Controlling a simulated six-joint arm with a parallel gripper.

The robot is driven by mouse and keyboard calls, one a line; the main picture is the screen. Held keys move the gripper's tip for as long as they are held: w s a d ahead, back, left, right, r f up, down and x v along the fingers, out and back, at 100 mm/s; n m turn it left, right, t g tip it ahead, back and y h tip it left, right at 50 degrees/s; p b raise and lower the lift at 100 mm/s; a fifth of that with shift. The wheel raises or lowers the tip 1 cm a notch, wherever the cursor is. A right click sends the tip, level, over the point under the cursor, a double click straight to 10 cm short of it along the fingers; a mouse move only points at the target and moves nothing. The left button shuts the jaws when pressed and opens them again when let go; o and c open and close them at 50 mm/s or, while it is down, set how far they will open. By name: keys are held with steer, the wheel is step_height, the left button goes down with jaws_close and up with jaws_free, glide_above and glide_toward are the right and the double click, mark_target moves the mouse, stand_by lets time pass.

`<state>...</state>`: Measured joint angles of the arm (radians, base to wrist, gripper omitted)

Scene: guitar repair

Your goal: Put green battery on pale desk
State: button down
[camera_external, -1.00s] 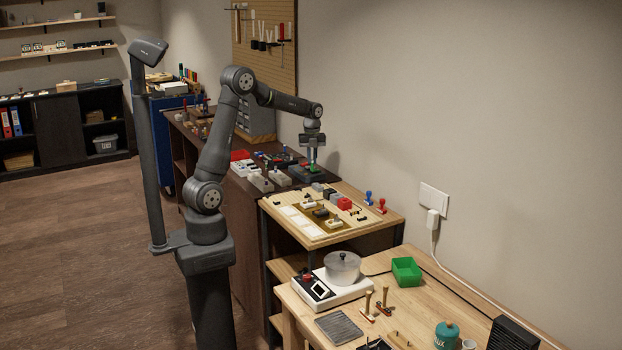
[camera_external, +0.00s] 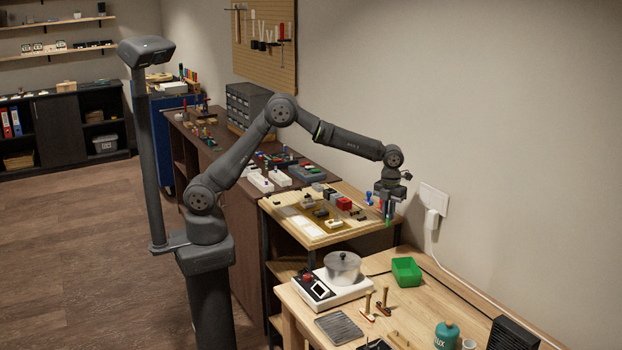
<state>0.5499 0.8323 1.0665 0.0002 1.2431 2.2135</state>
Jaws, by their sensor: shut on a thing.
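My gripper (camera_external: 387,208) is shut on the green battery (camera_external: 388,223), which hangs upright below the fingers. The pale desk (camera_external: 437,288) is lower, at the front right. The battery is small here, and its exact height above the surfaces is hard to tell.
On the pale desk stand a scale with a lidded pot (camera_external: 342,268), a green bin (camera_external: 406,271), brushes (camera_external: 376,305), a teal gas canister (camera_external: 446,335) and a black box (camera_external: 512,335). Bare wood lies right of the green bin. A charger (camera_external: 433,218) hangs on the wall.

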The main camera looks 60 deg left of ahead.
steer(key=s+d+f+m, duration=0.2)
steer(key=s+d, duration=0.4)
steer(key=d, duration=0.4)
steer(key=s+d+f+m, duration=0.2)
steer(key=s+d, duration=0.5)
steer(key=d, duration=0.4)
steer(key=shift+s+d+f, duration=0.1)
steer(key=shift+d+f, duration=0.05)
steer(key=shift+f, duration=2.35)
steer(key=shift+s+d+f, duration=0.1)
steer(key=shift+f, duration=2.4)
steer(key=shift+f, duration=0.15)
steer(key=c, duration=1.5)
jaws_free()
steer(key=shift+o, duration=0.2)
